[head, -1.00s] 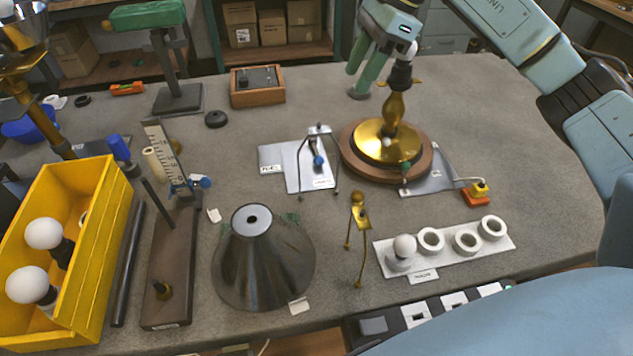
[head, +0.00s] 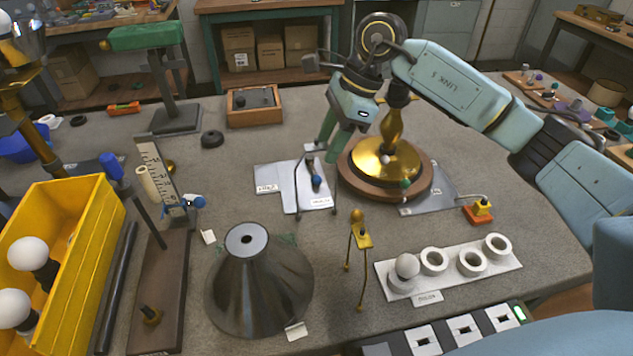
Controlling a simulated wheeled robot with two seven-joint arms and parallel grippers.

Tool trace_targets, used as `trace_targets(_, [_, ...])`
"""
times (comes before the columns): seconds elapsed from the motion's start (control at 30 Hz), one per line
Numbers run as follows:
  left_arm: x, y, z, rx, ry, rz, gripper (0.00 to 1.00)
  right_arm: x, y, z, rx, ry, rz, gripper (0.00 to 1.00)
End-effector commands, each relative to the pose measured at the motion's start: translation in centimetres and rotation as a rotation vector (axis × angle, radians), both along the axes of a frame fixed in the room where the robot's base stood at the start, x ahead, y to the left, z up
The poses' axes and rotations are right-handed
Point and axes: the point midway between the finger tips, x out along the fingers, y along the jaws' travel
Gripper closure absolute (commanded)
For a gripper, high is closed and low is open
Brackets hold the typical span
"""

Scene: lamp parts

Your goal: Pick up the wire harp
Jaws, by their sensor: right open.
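The wire harp (head: 300,187) is a thin dark wire loop with two splayed legs, at the middle of the bench by a pale labelled plate (head: 275,178). Its top is near my right gripper (head: 333,146), whose green fingers point down at it from above. The right gripper is open. The fingers partly cover the harp's top, and I cannot tell whether they touch it. My left gripper is not in view.
The brass lamp base (head: 387,160) on a round wooden plinth stands close right of the right gripper. A grey cone shade (head: 260,285), a brass two-legged part (head: 360,237) and a white ring tray (head: 455,272) lie nearer. A yellow bin (head: 75,250) is left.

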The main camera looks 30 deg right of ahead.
Motion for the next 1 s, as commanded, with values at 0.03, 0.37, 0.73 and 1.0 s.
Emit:
trace_targets(0.03, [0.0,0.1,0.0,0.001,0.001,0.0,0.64,0.1,0.6,-0.7,0.002,0.004,0.002,0.55])
trace_targets(0.37, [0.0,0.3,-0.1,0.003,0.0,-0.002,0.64,0.6,1.9,-3.3,0.001,0.0,-0.001,0.55])
trace_targets(0.73, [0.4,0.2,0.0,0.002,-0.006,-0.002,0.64,0.6,1.8,-3.3,0.001,0.0,-0.001,0.9])
trace_targets(1.0, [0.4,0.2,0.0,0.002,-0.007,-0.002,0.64,0.6,1.8,-3.2,0.001,0.0,-0.001,1.0])
